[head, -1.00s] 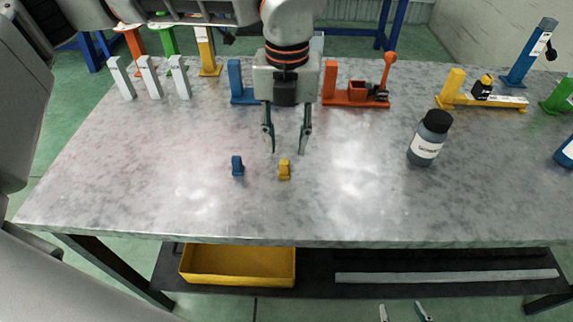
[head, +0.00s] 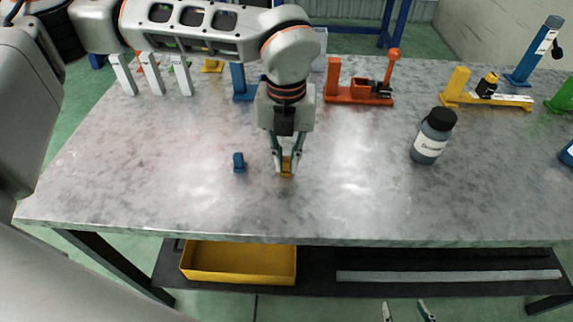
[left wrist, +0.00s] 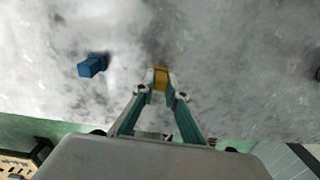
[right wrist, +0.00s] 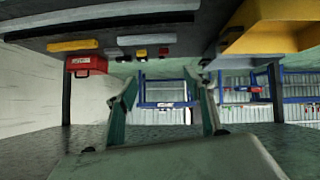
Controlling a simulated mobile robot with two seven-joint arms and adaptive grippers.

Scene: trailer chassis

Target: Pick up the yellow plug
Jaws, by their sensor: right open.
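The yellow plug (head: 287,168) stands on the grey metal table (head: 200,205), and it also shows between the fingertips in the left wrist view (left wrist: 161,79). My left gripper (head: 286,170) points down over the plug, with its fingers narrowed on either side of it; in the left wrist view the fingertips (left wrist: 161,76) appear to press against its sides. The plug's lower part is partly hidden by the fingers. My right gripper (right wrist: 164,85) is open and empty. Its fingertips (head: 408,311) show at the bottom of the head view, below the table's front edge.
A blue plug (head: 239,162) stands just left of the left gripper, also seen in the left wrist view (left wrist: 92,66). A dark bottle (head: 433,137) stands to the right. An orange fixture (head: 345,92) and a blue one (head: 238,82) stand behind. A yellow bin (head: 240,263) sits on the lower shelf.

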